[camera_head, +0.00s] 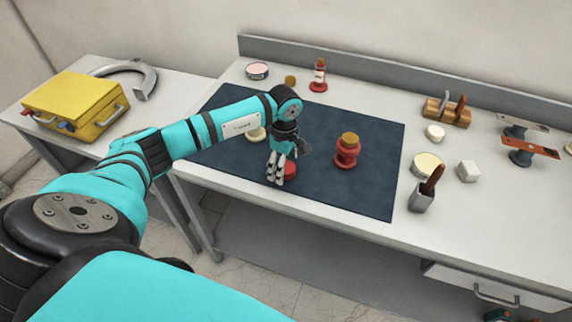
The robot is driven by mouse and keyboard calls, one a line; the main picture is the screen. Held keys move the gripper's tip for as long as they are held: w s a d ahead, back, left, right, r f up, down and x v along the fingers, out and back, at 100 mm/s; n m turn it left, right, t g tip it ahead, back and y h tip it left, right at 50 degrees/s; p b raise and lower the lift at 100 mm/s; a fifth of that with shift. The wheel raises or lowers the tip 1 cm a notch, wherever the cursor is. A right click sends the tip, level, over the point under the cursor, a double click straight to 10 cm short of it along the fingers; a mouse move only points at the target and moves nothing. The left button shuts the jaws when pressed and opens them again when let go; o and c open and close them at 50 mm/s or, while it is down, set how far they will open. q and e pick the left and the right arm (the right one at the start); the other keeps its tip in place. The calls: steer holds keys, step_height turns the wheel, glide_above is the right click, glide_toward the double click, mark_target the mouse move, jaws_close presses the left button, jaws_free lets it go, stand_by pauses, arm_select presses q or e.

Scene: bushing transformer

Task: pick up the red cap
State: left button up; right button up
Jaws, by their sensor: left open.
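The red cap (291,170) lies on the dark mat (370,188), partly hidden behind the fingers of my left gripper. My left gripper (275,177) points down and is open, with its fingers beside the cap at its left side. Whether the fingers touch the cap, I cannot tell. A red bushing with a brown-yellow top (346,151) stands upright on the mat to the right of the gripper. My right gripper is not in view.
A pale round piece (257,134) sits behind my left arm. A red bottle-like part (319,76) and a round tin (257,71) stand at the back. A brush in a grey holder (422,198) stands right of the mat. A yellow toolbox (76,105) is on the left table.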

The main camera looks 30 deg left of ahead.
arm_select(q)
steer(key=c, duration=1)
